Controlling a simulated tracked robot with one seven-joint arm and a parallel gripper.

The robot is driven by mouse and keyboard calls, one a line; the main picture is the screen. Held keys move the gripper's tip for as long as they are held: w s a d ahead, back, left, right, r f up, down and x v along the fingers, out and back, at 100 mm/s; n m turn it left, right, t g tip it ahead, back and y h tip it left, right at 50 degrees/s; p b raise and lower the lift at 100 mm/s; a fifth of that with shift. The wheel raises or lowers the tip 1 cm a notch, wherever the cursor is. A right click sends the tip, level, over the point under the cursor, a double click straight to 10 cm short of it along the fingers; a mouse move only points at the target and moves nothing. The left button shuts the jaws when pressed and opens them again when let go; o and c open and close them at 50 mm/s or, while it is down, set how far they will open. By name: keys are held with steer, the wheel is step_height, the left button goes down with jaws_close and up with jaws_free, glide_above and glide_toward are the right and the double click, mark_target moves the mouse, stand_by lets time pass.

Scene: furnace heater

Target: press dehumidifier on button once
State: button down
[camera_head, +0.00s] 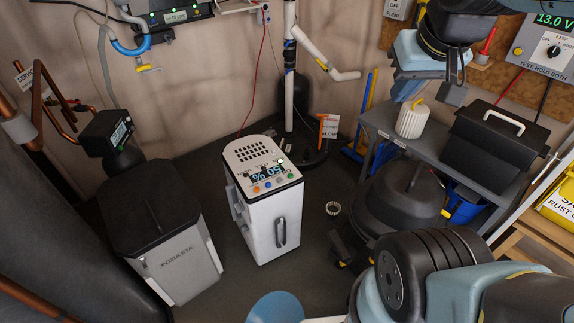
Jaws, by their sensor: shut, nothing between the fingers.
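The dehumidifier (270,220) is a white upright box on the dark floor near the middle of the view. Its top has a slotted vent, a dark display (268,173) reading about 50 %, and a row of small coloured buttons (267,185) along the front edge. A small green spot shows beside the display. Which button is the on button cannot be read. My gripper (453,94) shows small and dark at the upper right, below my arm's wrist. It is shut and empty, well apart from the dehumidifier.
A grey bin-like unit (180,265) with a black top stands to the left. A grey bench (385,120) on the right holds a white ribbed object (411,118) and a black toolbox (490,140). A dark rounded machine (400,200) sits before the bench. Floor is clear around the dehumidifier's front.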

steer(key=w+a+f+n+t, duration=0.1)
steer(key=w+f+n, duration=0.45)
steer(key=w, duration=0.95)
steer(key=w+f+n+t, duration=0.1)
steer(key=w+f+n, duration=0.2)
steer(key=w+f, duration=0.9)
steer(key=n+g+y, duration=0.1)
steer(key=n+y, duration=0.5)
steer(key=n, duration=0.3)
glide_above(292, 176)
step_height(292, 176, down, 26)
steer(key=shift+s+n+y, duration=0.1)
steer(key=shift+n+y, duration=0.15)
steer(key=shift+y, duration=0.05)
steer(key=shift+f, duration=4.35)
